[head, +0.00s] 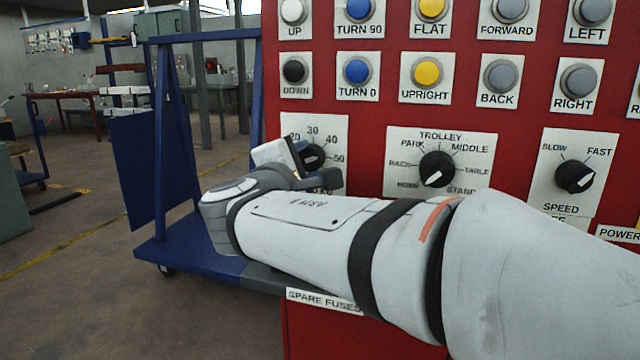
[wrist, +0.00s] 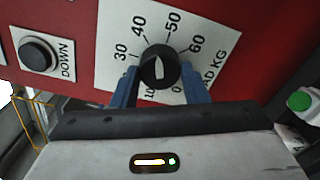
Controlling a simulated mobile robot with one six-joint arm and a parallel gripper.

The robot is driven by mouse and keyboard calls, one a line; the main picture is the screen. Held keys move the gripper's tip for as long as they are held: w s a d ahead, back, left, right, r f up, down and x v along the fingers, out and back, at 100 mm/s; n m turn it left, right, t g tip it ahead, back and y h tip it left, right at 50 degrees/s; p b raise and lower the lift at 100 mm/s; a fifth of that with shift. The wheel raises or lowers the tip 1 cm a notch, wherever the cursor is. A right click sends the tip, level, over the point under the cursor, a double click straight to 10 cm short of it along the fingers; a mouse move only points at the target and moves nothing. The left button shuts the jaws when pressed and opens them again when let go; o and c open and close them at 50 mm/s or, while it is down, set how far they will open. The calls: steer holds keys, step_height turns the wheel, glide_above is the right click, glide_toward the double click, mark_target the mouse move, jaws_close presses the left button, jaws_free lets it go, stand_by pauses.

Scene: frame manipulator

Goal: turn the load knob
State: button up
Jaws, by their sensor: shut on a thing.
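The load knob (wrist: 159,68) is a round black knob with a white pointer mark, on a white plate (wrist: 110,50) with a scale; 30, 40, 50 and 60 and part of "LOAD KG" can be read in the wrist view. My gripper (wrist: 160,80) has its two blue fingers on either side of the knob, shut on it. The fingers and gripper body hide the lower part of the scale. In the head view the load knob (head: 312,157) is partly covered by my gripper (head: 306,160) and wrist.
The red panel (head: 510,120) also carries a trolley knob (head: 436,169) and a speed knob (head: 574,176) to the right, and rows of push buttons above. The DOWN button (wrist: 38,54) is close to the load plate. A blue cart frame (head: 205,240) stands at the left.

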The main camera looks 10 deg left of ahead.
steer(key=shift+f+m+b, duration=0.15)
steer(key=shift+m+b, duration=0.35)
steer(key=shift+b, duration=0.05)
steer(key=o, duration=1)
steer(key=shift+c, duration=0.2)
steer(key=s+p, duration=0.1)
steer(key=s, duration=0.6)
steer(key=shift+s+a+p, duration=0.3)
steer(key=shift+s+p, duration=0.1)
